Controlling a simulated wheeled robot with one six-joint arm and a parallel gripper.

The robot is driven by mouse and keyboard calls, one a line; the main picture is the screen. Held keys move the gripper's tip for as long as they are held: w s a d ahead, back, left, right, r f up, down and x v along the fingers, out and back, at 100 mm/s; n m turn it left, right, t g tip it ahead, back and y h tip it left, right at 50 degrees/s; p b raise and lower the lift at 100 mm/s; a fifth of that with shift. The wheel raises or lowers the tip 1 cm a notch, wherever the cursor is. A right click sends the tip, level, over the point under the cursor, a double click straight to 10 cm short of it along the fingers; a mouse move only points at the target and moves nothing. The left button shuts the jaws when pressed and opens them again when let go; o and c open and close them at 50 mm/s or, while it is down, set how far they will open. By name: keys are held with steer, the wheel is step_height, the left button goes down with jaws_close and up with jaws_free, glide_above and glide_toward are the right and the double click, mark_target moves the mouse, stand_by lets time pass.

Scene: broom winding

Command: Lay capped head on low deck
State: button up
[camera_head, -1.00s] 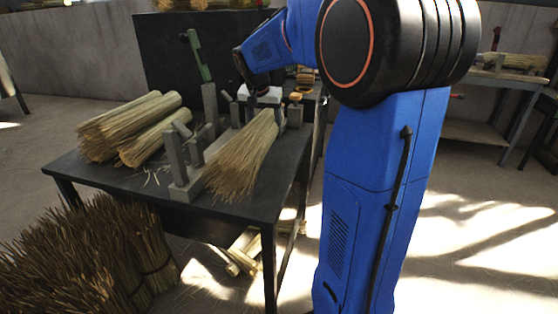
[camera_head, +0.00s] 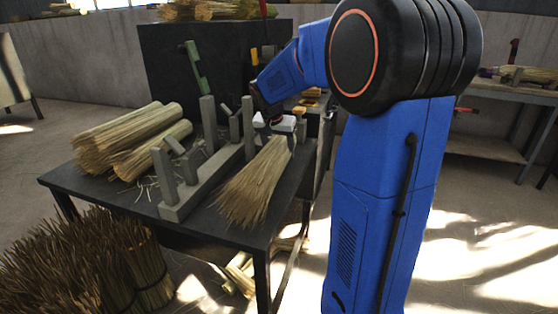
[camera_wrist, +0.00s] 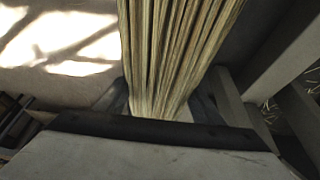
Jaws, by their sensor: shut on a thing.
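The capped head is a fan of pale straw (camera_head: 255,185), its bristles spreading down toward the table's front edge in the head view. My gripper (camera_head: 287,138) is shut on its narrow upper end, to the right of the grey posted jig. In the wrist view the straw (camera_wrist: 180,50) runs up between dark fingers (camera_wrist: 162,108). A pale part covers the bottom of that view, and I cannot make out the cap clearly. Which surface is the low deck I cannot tell; a low bench (camera_head: 480,149) stands at the right.
A dark upright panel (camera_head: 165,70) stands behind. Brown bristle bundles (camera_head: 80,265) stand on the floor at front left.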

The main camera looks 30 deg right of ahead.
mark_target(276, 144)
steer(key=shift+f, duration=2.05)
steer(key=o, duration=1.3)
steer(key=v, duration=1.1)
steer(key=shift+a+r, duration=0.15)
steer(key=shift+r, duration=0.1)
steer(key=shift+s+a+r, duration=0.2)
steer(key=shift+r, duration=0.1)
steer(key=s+a+f+n+y, duration=0.1)
steer(key=s+a+f+n, duration=0.2)
steer(key=s, duration=0.7)
steer(key=s+a+f+n+t+y, duration=0.1)
steer(key=s+a+f+n, duration=0.2)
steer(key=s+a, duration=0.5)
steer(key=s+a+f+n+t+y, duration=0.1)
steer(key=s+a+f+n, duration=0.2)
steer(key=s, duration=0.9)
steer(key=shift+s+a+n, duration=0.25)
steer(key=shift+a+n, duration=0.45)
steer(key=shift+a, duration=0.45)
